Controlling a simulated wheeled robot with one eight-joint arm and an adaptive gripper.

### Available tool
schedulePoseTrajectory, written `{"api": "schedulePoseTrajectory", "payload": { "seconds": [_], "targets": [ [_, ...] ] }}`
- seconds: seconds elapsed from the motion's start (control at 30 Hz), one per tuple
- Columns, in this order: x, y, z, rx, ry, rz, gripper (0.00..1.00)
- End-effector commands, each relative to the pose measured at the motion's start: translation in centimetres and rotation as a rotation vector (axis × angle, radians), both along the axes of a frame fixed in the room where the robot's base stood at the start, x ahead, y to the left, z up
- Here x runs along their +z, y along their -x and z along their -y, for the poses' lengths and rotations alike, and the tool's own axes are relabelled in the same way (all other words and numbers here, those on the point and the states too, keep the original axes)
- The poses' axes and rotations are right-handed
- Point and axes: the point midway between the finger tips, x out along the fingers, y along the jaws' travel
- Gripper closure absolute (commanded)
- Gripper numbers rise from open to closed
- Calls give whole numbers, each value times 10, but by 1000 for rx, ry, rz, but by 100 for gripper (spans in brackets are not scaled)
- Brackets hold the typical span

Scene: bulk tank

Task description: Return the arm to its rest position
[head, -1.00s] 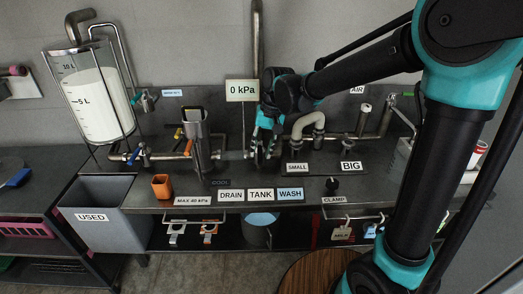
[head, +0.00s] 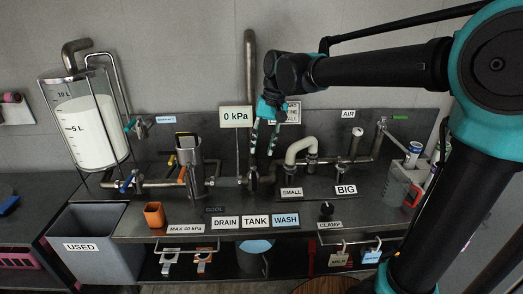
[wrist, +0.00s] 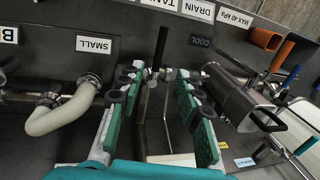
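My gripper (head: 264,138) is raised above the back of the bench, in front of the vertical steel pipe and below the right side of the 0 kPa sign. In the wrist view my gripper (wrist: 153,105) shows its two green-padded fingers apart with nothing held between them. A black-handled valve (wrist: 158,55) on the pipework shows beyond the fingertips, apart from them. My arm reaches in from the right of the head view.
A glass tank (head: 92,130) with white liquid stands at left. A steel vessel (head: 189,160), a white curved pipe (head: 300,148) and an orange cup (head: 153,214) are on the bench. A grey USED bin (head: 95,262) stands at front left. The space above the bench is mostly clear.

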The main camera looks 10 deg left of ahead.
Motion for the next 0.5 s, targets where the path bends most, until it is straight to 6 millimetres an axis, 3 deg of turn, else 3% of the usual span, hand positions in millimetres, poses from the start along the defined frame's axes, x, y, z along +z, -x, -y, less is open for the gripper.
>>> {"api": "schedulePoseTrajectory", "payload": {
  "seconds": [0.27,0.37,0.5],
  "targets": [
    [-6,-1,10,-9,0,10,65],
    [-24,-5,40,-38,-2,42,65],
    [-69,-3,116,-102,8,126,65]
  ]
}}
